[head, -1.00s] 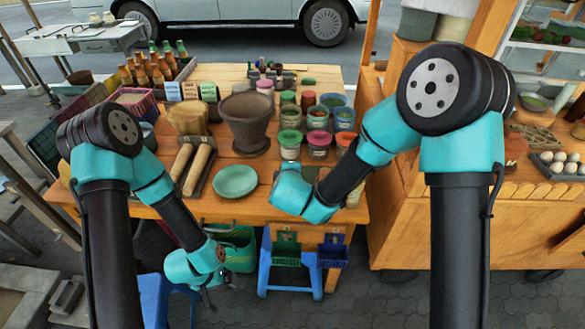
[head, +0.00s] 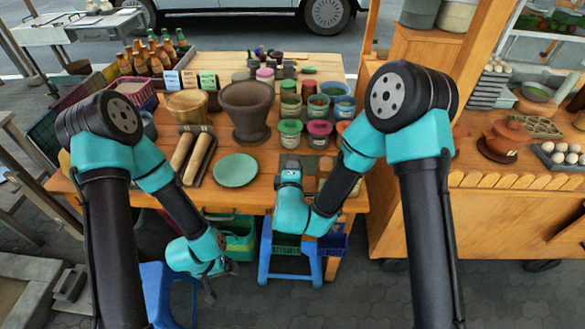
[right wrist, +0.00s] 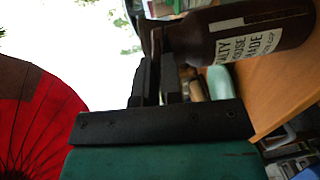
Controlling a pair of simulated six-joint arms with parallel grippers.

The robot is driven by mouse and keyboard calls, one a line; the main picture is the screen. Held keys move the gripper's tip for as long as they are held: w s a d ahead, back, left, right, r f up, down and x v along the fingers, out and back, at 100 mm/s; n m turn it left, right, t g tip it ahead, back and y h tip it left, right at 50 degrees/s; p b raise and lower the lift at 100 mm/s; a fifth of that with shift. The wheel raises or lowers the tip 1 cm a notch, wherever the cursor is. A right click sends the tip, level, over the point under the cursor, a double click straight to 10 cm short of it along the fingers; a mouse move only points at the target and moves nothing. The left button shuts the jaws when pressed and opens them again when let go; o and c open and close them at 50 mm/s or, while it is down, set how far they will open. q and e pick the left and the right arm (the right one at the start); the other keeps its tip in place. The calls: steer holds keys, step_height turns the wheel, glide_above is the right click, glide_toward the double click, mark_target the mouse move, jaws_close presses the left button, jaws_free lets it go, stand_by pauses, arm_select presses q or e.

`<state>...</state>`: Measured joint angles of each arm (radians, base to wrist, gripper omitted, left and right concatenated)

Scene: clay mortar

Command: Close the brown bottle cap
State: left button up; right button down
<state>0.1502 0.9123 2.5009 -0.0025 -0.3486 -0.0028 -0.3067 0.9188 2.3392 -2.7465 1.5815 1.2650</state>
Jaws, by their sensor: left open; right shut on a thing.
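The brown bottle (right wrist: 262,33) with a cream label fills the upper right of the right wrist view, lying sideways in that picture. Its neck end points left, toward my right gripper (right wrist: 160,62). The dark fingers are close together and shut on a small brown piece (right wrist: 157,42) at the neck end, which looks like the cap. How the cap sits on the neck is hidden. In the head view I cannot make out the bottle, and my right fingers are hidden behind my wrist. My left gripper (head: 214,281) is open and empty, low in front of the table.
The wooden table (head: 262,192) holds a green plate (head: 236,170), a large clay mortar (head: 247,110), two pestles (head: 190,157) and several jars (head: 290,132). A blue stool (head: 290,262) stands below the front edge. A red umbrella (right wrist: 38,125) shows in the right wrist view.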

steer(key=c, duration=1.3)
jaws_free()
steer(key=shift+o, duration=0.2)
